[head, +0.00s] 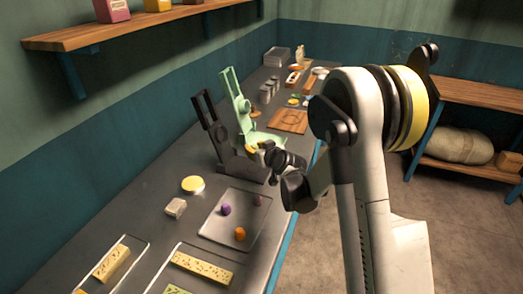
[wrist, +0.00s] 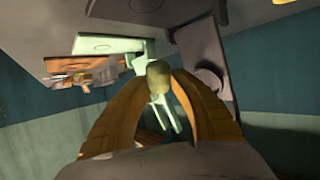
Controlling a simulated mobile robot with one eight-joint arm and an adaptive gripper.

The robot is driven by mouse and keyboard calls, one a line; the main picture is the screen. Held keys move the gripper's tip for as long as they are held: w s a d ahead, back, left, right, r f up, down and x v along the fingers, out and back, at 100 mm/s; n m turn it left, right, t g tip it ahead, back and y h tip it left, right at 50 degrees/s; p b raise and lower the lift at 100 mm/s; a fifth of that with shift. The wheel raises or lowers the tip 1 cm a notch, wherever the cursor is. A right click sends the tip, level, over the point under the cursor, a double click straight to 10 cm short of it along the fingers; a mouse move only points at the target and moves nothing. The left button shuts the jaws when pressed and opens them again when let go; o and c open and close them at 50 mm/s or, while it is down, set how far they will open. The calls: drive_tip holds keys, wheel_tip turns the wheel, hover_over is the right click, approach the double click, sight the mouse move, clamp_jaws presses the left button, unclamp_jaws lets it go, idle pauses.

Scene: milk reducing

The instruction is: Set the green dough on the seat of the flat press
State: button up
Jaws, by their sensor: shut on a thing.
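My gripper (head: 254,147) is shut on a small rounded lump, the green dough (wrist: 158,70), which looks dull olive between the yellow fingers in the wrist view. In the head view the dough is too small and covered to make out. The gripper hangs over the bench beside two hinged presses, a dark one (head: 230,160) and a mint-green one (head: 236,97) behind it. Both have their upper arms raised. I cannot tell from shape which is the flat press. The mint one also shows in the wrist view (wrist: 115,45). The dough appears apart from both seats.
A grey tray (head: 213,232) in front holds purple and orange lumps. A yellow disc (head: 193,184) and a pale block (head: 175,208) lie left of it. A wooden board (head: 289,121) and several canisters stand farther back. A wall shelf (head: 130,28) overhangs the left side.

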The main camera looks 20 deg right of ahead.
drive_tip(key=shift+w+a+f, duration=0.1)
drive_tip(key=shift+w+f, duration=0.55)
drive_tip(key=shift+w, duration=0.15)
drive_tip(key=b, duration=0.3)
hover_over(254, 169)
drive_tip(key=shift+a+f, duration=0.1)
drive_tip(key=shift+f, duration=2.5)
drive_tip(key=shift+f+b, duration=0.6)
drive_tip(key=shift+b, duration=0.1)
drive_tip(key=shift+f+b, duration=0.35)
drive_tip(key=shift+b, duration=0.4)
drive_tip(key=o, duration=1)
